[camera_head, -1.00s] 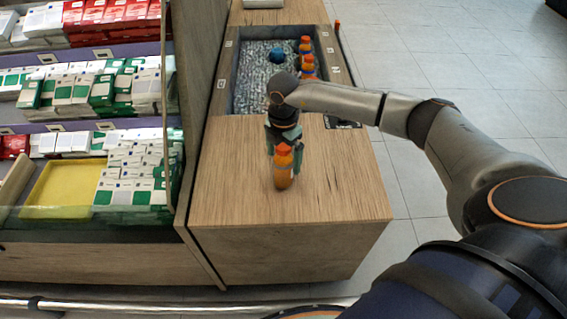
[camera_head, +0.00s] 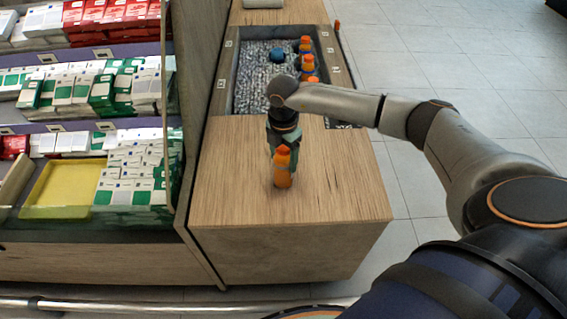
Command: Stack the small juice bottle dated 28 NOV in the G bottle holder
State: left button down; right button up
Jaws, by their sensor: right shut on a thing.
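A small bottle of orange juice with an orange cap (camera_head: 282,172) stands upright on the near wooden counter top. My right gripper (camera_head: 283,158) reaches down from behind it and is shut on it. The bottle's base seems to be at the counter surface; I cannot tell whether it is lifted. Its date is too small to read. A sunken bin of ice (camera_head: 252,92) lies beyond, with small labels on its rim. I cannot make out a G, nor tell which spot is the G bottle holder. My left gripper is not in view.
Several orange-capped bottles (camera_head: 305,60) stand along the bin's right side, partly hidden by my right arm. A blue round thing (camera_head: 277,55) sits in the ice. A shelf with boxes and a yellow tray (camera_head: 62,187) is at left. The counter around the bottle is clear.

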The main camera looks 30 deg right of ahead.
grip_shut()
jog(key=shift+r, duration=0.1)
